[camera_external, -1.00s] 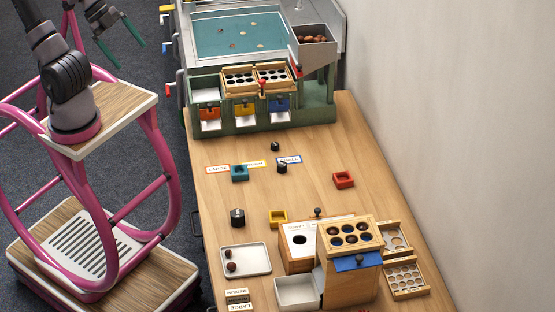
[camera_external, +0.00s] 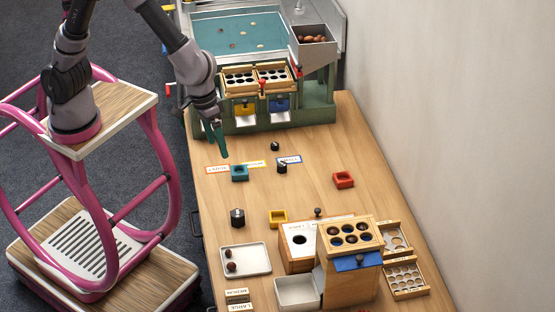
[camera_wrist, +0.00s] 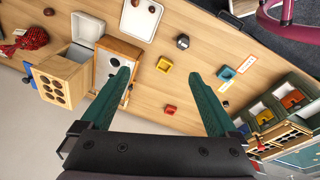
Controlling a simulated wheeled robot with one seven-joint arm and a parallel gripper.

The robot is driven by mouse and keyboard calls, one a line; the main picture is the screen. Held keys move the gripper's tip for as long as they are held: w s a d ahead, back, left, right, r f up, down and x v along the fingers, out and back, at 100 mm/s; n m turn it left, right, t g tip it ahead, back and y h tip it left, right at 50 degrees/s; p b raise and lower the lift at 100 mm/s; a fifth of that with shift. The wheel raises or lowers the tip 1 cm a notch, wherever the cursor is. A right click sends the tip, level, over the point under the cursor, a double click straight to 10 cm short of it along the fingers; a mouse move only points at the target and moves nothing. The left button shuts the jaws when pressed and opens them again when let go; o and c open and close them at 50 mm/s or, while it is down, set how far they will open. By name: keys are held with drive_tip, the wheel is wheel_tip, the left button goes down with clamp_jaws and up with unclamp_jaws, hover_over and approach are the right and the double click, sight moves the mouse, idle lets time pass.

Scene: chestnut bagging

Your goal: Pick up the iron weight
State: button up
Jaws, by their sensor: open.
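Three dark weights stand on the wooden table; I cannot tell which is the iron weight. The largest dark weight (camera_external: 237,217) is near the left edge and also shows in the wrist view (camera_wrist: 183,41). A smaller dark weight (camera_external: 282,167) stands by the blue-edged label, and the smallest dark weight (camera_external: 275,146) is just behind it. My gripper (camera_external: 219,145) has teal fingers, hangs above the table's left side near the teal block, and is apart from all the weights. In the wrist view my gripper (camera_wrist: 159,75) is open and empty.
A teal block (camera_external: 239,173), a yellow block (camera_external: 278,217) and a red block (camera_external: 343,180) lie on the table. A white tray (camera_external: 262,258) holds two chestnuts. A wooden box (camera_external: 350,275) stands at the front, and a green sorting machine (camera_external: 320,95) at the back.

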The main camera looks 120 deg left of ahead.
drive_tip(key=w+a+f+n+g, duration=0.1)
drive_tip(key=a+f+n, duration=0.1)
drive_tip(key=f, duration=0.5)
drive_tip(key=a+f+n+g, duration=0.1)
drive_tip(key=a+f+n, duration=0.15)
drive_tip(key=f, duration=0.45)
drive_tip(key=n, duration=0.3)
hover_over(238, 214)
drive_tip(key=shift+y, duration=0.3)
drive_tip(key=f, duration=0.8)
drive_tip(key=d+f, duration=0.1)
drive_tip(key=f, duration=0.3)
drive_tip(key=shift+f, duration=0.35)
drive_tip(key=shift+s+a+f, duration=0.1)
drive_tip(key=shift+a+f, duration=0.1)
drive_tip(key=shift+f, duration=0.75)
drive_tip(key=shift+a+f, duration=0.2)
drive_tip(key=shift+f, duration=0.8)
drive_tip(key=shift+s+a+f, duration=0.1)
drive_tip(key=shift+a+f, duration=0.1)
drive_tip(key=shift+f, duration=0.75)
drive_tip(key=shift+w, duration=0.1)
clamp_jaws()
